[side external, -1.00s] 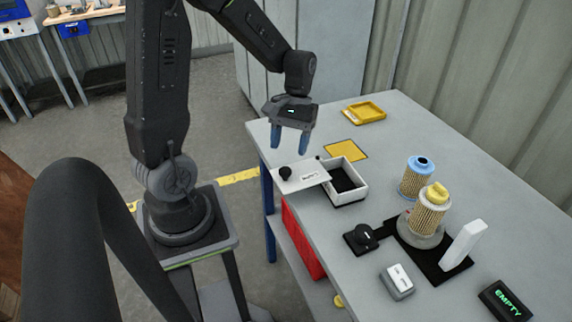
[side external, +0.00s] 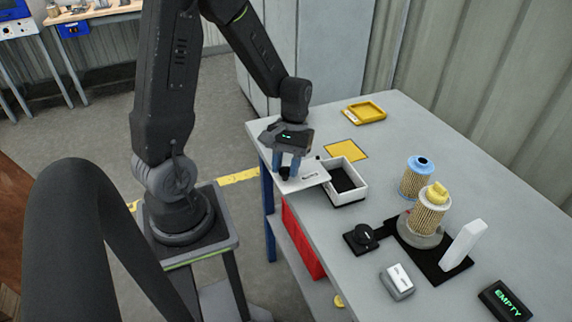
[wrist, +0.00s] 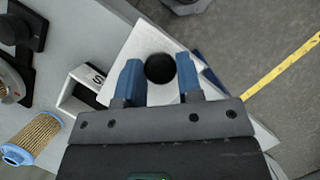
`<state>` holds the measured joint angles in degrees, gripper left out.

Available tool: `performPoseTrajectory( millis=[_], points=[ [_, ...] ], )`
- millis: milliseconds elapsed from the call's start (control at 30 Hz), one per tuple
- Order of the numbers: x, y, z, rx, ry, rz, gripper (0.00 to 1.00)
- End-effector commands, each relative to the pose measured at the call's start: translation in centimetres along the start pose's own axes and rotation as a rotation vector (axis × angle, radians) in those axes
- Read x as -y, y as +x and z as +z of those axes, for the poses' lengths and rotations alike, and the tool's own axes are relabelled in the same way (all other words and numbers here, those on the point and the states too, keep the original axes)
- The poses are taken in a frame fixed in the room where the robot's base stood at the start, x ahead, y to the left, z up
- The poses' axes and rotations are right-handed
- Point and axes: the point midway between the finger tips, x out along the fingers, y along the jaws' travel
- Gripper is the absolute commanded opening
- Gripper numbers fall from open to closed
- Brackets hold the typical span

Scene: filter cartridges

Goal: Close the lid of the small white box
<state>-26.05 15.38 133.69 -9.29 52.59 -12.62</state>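The small white box (side external: 357,188) stands on the grey table with its dark inside showing, so it is open. Its white lid (side external: 314,178) lies to the left of the box, joined or close to its left edge, with a round black knob (wrist: 159,68) on it. My gripper (side external: 288,172) is low over the lid at the knob. In the wrist view the two blue fingers (wrist: 160,80) stand on either side of the knob, with gaps between them and it. The box shows partly in the wrist view (wrist: 76,98).
A yellow square mark (side external: 346,150) and a yellow tray (side external: 364,112) lie behind the box. Filter cartridges (side external: 430,212), a black knob fixture (side external: 361,238), a white upright block (side external: 463,245), a grey-white box (side external: 397,282) and an "EMPTY" display (side external: 505,300) stand to the right and front.

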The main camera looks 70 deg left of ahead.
Motion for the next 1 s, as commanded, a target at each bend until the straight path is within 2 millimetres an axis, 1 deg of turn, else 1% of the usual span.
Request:
performPoseTrajectory(
  millis=[33, 333, 733, 867, 1000],
  points=[
    [0.0, 0.0, 0.0, 0.0, 0.0, 0.0, 0.29],
    [0.0, 0.0, 0.0, 0.0, 0.0, 0.0, 0.0],
    [-0.4, 0.1, 0.2, -0.001, -0.032, 0.014, 0.0],
    [-1.0, 0.2, 0.5, 0.0, -0.086, 0.036, 0.0],
    [-2.0, 0.3, 0.8, 0.0, -0.176, 0.074, 0.0]
  ],
)
